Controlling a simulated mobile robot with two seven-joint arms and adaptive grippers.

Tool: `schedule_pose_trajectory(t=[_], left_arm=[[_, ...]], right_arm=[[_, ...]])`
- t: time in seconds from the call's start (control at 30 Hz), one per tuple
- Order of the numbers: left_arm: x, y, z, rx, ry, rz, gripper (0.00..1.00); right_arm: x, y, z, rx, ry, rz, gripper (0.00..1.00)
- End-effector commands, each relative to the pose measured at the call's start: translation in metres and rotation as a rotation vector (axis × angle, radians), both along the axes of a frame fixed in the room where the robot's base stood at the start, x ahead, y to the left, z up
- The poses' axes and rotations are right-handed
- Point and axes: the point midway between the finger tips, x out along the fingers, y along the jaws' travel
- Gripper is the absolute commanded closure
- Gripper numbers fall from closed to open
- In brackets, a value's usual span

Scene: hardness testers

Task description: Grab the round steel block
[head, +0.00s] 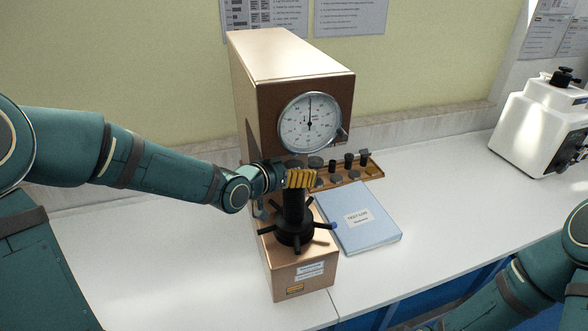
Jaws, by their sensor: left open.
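A tan hardness tester (290,57) with a dark front and a round white dial (310,122) stands on the bench. A narrow wooden tray (345,180) sticks out to its right, below the dial. I cannot tell for sure which piece is the round steel block. My left gripper (302,178) is open, its yellow-ribbed fingers in front of the tester, above the black spoked handwheel (294,230) and beside the tray's left end. It hides what lies behind it. My right gripper is out of frame.
A blue folder (366,232) lies on the white bench right of the tester, partly below the tray. A white machine (540,125) stands at the far right. A wall is close behind the tester.

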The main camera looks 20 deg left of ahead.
Motion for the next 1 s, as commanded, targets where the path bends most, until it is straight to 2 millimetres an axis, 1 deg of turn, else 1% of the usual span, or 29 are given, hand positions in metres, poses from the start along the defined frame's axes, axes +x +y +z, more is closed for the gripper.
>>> schedule_pose_trajectory(t=[0.1,0.33,0.37,0.4,0.47,0.5,0.6,0.87,1.0], left_arm=[[0.0071,-0.0028,-0.0032,-0.001,0.001,0.000,0.09],[0.0080,-0.0029,-0.0033,0.002,0.000,0.001,0.09],[0.0080,-0.0029,-0.0033,0.002,0.000,0.001,0.10],[0.0080,-0.0029,-0.0033,0.001,0.001,0.001,0.24],[0.0079,-0.0029,-0.0032,0.001,0.001,0.001,0.45],[0.0079,-0.0029,-0.0033,0.001,0.001,0.001,0.59],[0.0079,-0.0029,-0.0033,0.001,0.001,0.001,0.90],[0.0080,-0.0029,-0.0023,0.001,-0.001,0.001,0.90],[0.0081,-0.0031,0.0026,0.000,-0.002,0.001,0.90]], right_arm=[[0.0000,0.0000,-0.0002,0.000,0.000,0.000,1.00],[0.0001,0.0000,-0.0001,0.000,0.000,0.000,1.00],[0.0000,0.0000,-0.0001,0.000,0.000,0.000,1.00],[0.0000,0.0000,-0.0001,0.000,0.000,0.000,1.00],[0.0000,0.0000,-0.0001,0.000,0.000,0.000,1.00],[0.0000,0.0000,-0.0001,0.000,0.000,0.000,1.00],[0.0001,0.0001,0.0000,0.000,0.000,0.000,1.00],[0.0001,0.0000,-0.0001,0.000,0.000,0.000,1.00],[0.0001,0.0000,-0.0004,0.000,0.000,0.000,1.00]])
